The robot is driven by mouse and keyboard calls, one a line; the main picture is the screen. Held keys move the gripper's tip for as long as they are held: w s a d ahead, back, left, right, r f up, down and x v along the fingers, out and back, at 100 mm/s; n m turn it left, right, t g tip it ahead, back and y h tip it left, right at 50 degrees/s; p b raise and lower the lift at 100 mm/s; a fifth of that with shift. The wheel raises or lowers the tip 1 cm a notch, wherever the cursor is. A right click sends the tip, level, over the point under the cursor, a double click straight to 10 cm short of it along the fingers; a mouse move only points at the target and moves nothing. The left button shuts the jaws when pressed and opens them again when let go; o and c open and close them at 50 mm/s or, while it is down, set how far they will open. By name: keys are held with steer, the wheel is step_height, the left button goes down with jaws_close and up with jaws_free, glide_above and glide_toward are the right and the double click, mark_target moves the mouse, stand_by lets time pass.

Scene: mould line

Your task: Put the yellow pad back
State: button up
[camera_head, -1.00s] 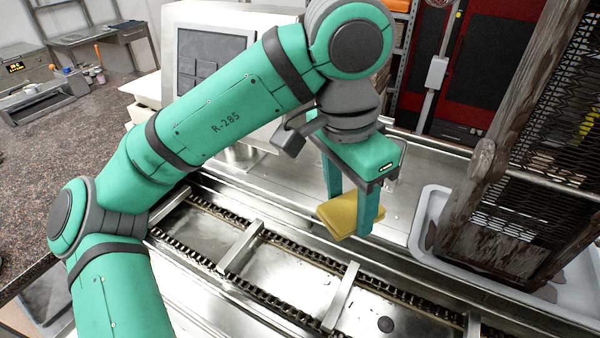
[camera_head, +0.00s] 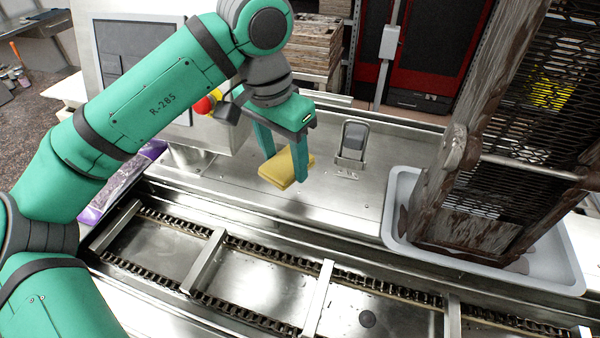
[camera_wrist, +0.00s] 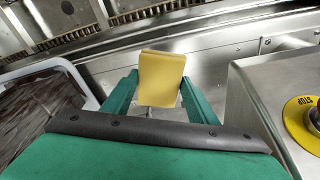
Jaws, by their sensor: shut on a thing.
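The yellow pad (camera_head: 286,168) is a flat block held between the two green fingers of my gripper (camera_head: 285,165). In the head view it is tilted and appears above the steel ledge behind the conveyor. The wrist view shows the same pad (camera_wrist: 162,78) between the fingertips, with its broad face towards the camera. My gripper is shut on it. Whether the pad touches the steel below cannot be told. A grey holder (camera_head: 352,141) stands upright on the ledge to the right of my gripper.
A chain conveyor (camera_head: 270,262) with cross bars runs along the front. A pale tray (camera_head: 396,228) under a brown-stained rack (camera_head: 470,228) stands at the right. A red stop button on yellow (camera_wrist: 300,120) is close in the wrist view.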

glide_above(297, 185)
steer(key=f, duration=0.5)
steer(key=shift+s+f, duration=0.25)
steer(key=shift+f, duration=0.1)
steer(key=shift+w+f, duration=0.2)
steer(key=shift+f, duration=0.7)
steer(key=shift+w+f, duration=0.2)
steer(key=shift+f, duration=0.7)
steer(key=shift+d, duration=0.15)
steer(key=shift+f, duration=0.1)
steer(key=o, duration=0.9)
steer(key=shift+s, duration=0.1)
steer(key=shift+o, duration=0.5)
steer(key=shift+s, duration=0.1)
steer(key=r, duration=0.4)
steer(key=a+r, duration=0.1)
steer(key=r, duration=0.3)
steer(key=s+r, duration=0.1)
steer(key=r, duration=0.3)
steer(key=shift+a, duration=0.15)
